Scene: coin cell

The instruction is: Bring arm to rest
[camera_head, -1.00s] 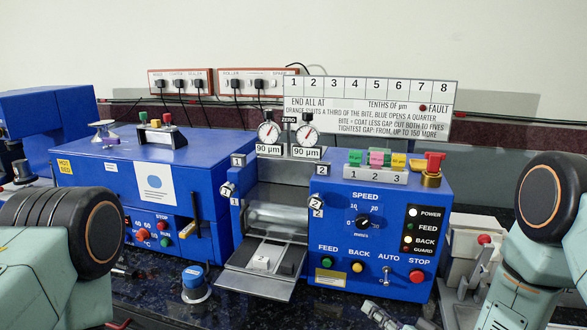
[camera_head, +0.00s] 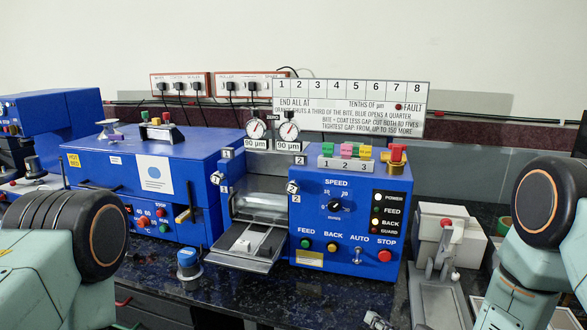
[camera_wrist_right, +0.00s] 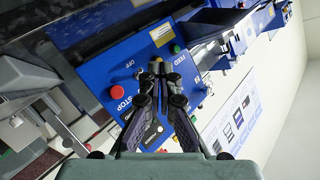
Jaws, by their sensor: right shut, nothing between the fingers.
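My right gripper (camera_head: 376,320) just shows at the bottom edge of the head view, in front of the blue machine with the SPEED dial (camera_head: 335,205). In the right wrist view its two fingers (camera_wrist_right: 157,70) meet at the tips, with nothing between them. The blue panel with the red STOP button (camera_wrist_right: 117,93) lies behind the fingers there. My right arm comes in from the right of the head view; most of its forearm is out of frame. My left arm shows at the left edge, but its gripper is out of view.
A tray (camera_head: 222,255) with small pale pieces sticks out at the machine's front. A blue-capped knob (camera_head: 188,262) stands on the dark counter (camera_head: 270,300). A grey press-like device (camera_head: 440,270) stands to the right. A blue box machine (camera_head: 110,165) is at the left.

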